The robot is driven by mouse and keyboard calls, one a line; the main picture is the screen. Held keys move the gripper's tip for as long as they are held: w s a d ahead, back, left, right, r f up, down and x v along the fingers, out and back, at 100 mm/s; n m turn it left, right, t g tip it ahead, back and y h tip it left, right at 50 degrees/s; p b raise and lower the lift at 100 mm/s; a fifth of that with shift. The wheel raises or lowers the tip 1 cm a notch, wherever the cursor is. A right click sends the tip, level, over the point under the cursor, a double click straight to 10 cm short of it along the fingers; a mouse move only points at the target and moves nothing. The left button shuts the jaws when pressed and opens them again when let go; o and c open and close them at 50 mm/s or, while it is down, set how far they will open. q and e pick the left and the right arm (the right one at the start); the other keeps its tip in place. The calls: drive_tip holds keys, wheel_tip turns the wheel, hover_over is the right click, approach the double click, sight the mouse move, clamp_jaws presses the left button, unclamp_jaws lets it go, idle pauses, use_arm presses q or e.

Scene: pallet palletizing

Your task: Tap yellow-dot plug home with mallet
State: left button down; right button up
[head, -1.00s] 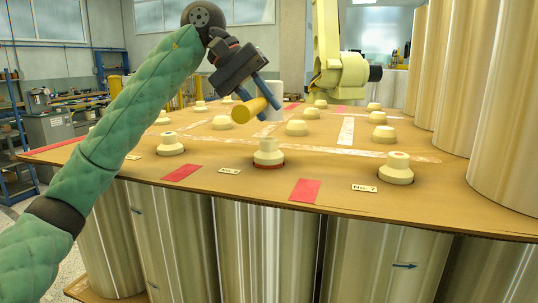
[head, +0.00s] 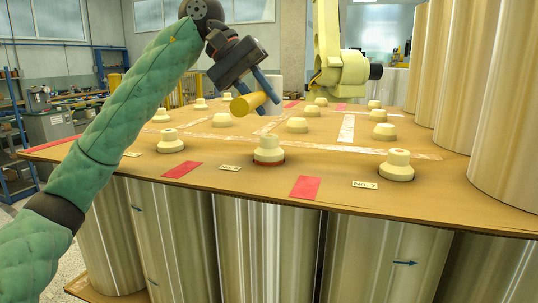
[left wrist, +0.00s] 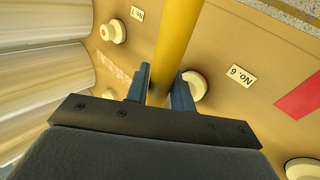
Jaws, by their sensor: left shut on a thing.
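My left gripper (head: 252,88) is shut on the yellow mallet handle (head: 251,105), held above the cardboard sheet. The handle also shows between its blue fingers in the left wrist view (left wrist: 174,45). I cannot make out the mallet's head for sure. Cream plugs stand along the sheet's front: a left one (head: 169,142), a middle one with a red ring at its base (head: 268,149), and a right one by the No. 7 label (head: 397,165). The right one shows a small orange-looking dot in the wrist view (left wrist: 112,32). I cannot tell which dot is yellow. My right gripper is out of view.
The cardboard sheet (head: 330,190) lies on upright metallic rolls (head: 265,245). Tall rolls (head: 510,110) stand at the right. Several low cream plugs and red cards (head: 305,187) are spread over the sheet. A yellow machine arm (head: 335,70) stands behind.

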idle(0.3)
use_arm(q)
drive_tip(key=f+b, duration=0.1)
drive_tip(key=f, duration=0.1)
drive_tip(key=f+b, duration=0.1)
drive_tip(key=b, duration=0.1)
drive_tip(key=f+b, duration=0.1)
drive_tip(key=f, duration=0.1)
drive_tip(key=shift+s+f, duration=0.3)
drive_tip(key=shift+s, duration=0.2)
drive_tip(key=shift+a, duration=0.1)
drive_tip(key=shift+r, duration=0.2)
drive_tip(key=shift+w+d+r+p, duration=0.1)
drive_tip(key=shift+w+r+p, duration=0.2)
drive_tip(key=shift+r, duration=0.35)
drive_tip(key=shift+w+d+r+p, duration=0.15)
drive_tip(key=shift+r+p, duration=0.25)
drive_tip(key=shift+r, duration=0.2)
drive_tip(key=shift+w+r+p, duration=0.25)
drive_tip(key=shift+r+p, duration=0.1)
drive_tip(key=shift+r, duration=0.3)
drive_tip(key=shift+w+r, duration=0.3)
drive_tip(key=shift+r, duration=0.05)
